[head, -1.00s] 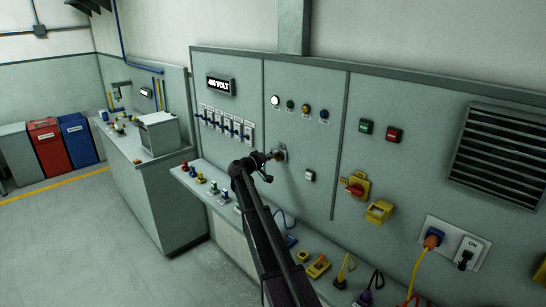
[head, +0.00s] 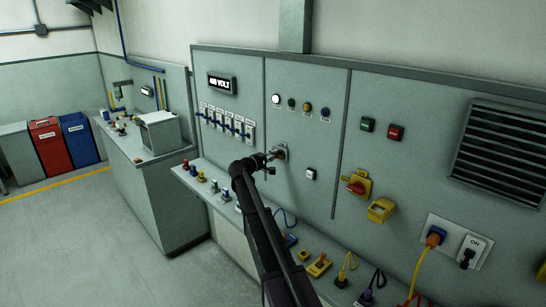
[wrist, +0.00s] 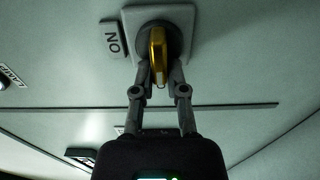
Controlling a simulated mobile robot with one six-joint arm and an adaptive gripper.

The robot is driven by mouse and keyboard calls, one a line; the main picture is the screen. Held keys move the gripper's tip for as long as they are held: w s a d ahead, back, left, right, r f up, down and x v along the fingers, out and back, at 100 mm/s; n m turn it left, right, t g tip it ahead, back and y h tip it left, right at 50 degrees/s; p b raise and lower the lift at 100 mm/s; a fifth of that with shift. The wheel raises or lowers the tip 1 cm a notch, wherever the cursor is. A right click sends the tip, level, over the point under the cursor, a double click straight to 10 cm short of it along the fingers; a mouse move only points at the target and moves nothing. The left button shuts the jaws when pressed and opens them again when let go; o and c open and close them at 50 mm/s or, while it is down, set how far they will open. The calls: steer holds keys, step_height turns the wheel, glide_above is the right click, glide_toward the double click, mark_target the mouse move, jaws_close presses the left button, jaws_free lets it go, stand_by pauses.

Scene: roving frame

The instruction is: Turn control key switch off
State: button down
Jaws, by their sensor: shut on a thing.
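The control key switch has a square grey plate (wrist: 185,20) with a round dark collar and a yellow key (wrist: 157,50), seen in the wrist view. My gripper (wrist: 158,78) is shut on the key, with one finger on each side of it. The key stands nearly upright in that view. In the head view, my gripper (head: 273,154) meets the panel at the switch plate (head: 281,150). There my gripper largely hides the key.
Indicator lamps (head: 290,104) sit above the switch. A row of breakers (head: 226,122) is at left, and a red and yellow rotary switch (head: 357,187) is at right. Below, a ledge (head: 188,184) carries several buttons and lockout items. Open floor (head: 90,240) lies left.

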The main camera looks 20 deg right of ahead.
steer(key=c, duration=0.7)
jaws_free()
steer(key=shift+s+a, duration=0.1)
steer(key=v, duration=1.1)
steer(key=shift+s+a, duration=0.1)
steer(key=shift+a, duration=0.25)
